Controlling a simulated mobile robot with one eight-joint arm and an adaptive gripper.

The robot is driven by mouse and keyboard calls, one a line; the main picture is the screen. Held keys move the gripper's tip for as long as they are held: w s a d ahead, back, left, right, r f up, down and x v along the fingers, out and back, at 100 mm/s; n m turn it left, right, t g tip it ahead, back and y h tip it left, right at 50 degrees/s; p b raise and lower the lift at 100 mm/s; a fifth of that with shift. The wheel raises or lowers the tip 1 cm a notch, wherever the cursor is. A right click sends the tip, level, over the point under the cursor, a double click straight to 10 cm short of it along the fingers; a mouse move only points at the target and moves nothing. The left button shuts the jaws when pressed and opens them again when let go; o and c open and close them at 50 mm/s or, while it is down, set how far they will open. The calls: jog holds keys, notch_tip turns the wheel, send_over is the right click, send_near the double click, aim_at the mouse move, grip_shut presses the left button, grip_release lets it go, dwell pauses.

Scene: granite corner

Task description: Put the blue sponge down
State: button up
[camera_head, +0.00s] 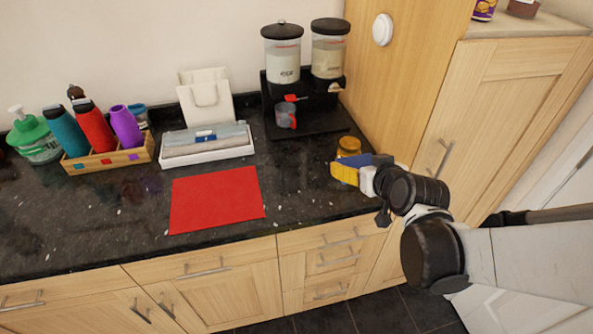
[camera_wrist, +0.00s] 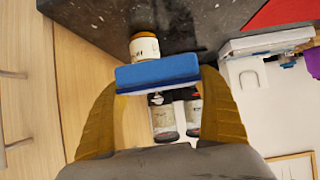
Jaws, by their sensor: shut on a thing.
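The blue sponge (camera_wrist: 158,73) is held crosswise between the two yellow fingers of my gripper (camera_wrist: 159,80) in the wrist view. In the head view the sponge (camera_head: 368,160) shows as a blue strip beside a yellow finger of my gripper (camera_head: 352,169), at the right end of the dark counter (camera_head: 120,210). My gripper is shut on the sponge and appears to hold it above the counter, close to a jar. The gap under the sponge is hard to judge.
The small jar (camera_head: 348,146) stands just behind the sponge. A red mat (camera_head: 217,200) lies on the counter to the left, with clear granite between. Dispensers (camera_head: 328,50) on a black stand, a white tray (camera_head: 205,157) and a wooden bottle box (camera_head: 110,160) line the back. A tall cabinet (camera_head: 400,80) rises at right.

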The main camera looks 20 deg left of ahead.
jog(key=b, duration=0.5)
send_over(305, 194)
notch_tip(305, 194, down, 7)
jog(key=shift+w+d, duration=0.1)
jog(key=shift+d, duration=0.05)
jog(key=shift+f, duration=0.15)
jog(key=shift+f+b, duration=0.8)
jog(key=shift+f, duration=1.05)
jog(key=shift+f, duration=0.25)
jog(key=o, duration=0.9)
jog(key=shift+r, duration=0.1)
jog(key=shift+o, duration=0.2)
jog(key=shift+r, duration=0.15)
